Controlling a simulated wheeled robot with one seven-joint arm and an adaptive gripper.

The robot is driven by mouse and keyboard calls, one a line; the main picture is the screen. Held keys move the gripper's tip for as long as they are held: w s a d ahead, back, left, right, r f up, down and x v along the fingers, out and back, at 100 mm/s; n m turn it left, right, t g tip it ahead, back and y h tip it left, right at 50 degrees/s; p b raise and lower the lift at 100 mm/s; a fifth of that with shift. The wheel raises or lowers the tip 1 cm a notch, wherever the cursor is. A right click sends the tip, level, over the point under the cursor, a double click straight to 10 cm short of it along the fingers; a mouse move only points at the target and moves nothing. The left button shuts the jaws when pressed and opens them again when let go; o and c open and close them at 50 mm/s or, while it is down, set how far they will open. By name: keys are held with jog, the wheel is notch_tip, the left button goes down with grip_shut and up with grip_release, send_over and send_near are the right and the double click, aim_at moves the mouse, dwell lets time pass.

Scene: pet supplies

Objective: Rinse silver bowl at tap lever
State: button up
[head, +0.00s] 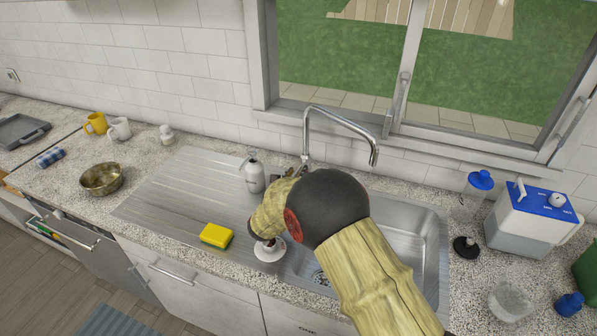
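A metal bowl (102,179), silver with a brownish tint, stands upright on the counter left of the sink's drainboard. The tap (345,118) has a tall curved spout and rises behind the sink. My arm covers the area in front of the tap's base, and I cannot make out the lever clearly. My gripper is largely hidden by my own arm. Small dark parts beside the tap base may belong to it. It is far to the right of the bowl and not touching it. I cannot see whether its fingers are open or shut.
A yellow sponge (216,235) lies at the front of the drainboard (170,205). A soap dispenser (254,173) stands behind. The basin (415,225) is partly covered by my arm. Mugs (119,128) stand behind the bowl. A white, blue-topped container (530,218) stands at right.

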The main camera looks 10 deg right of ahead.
jog(key=v, duration=0.9)
jog(key=shift+s, duration=0.25)
jog(key=shift+a, duration=0.1)
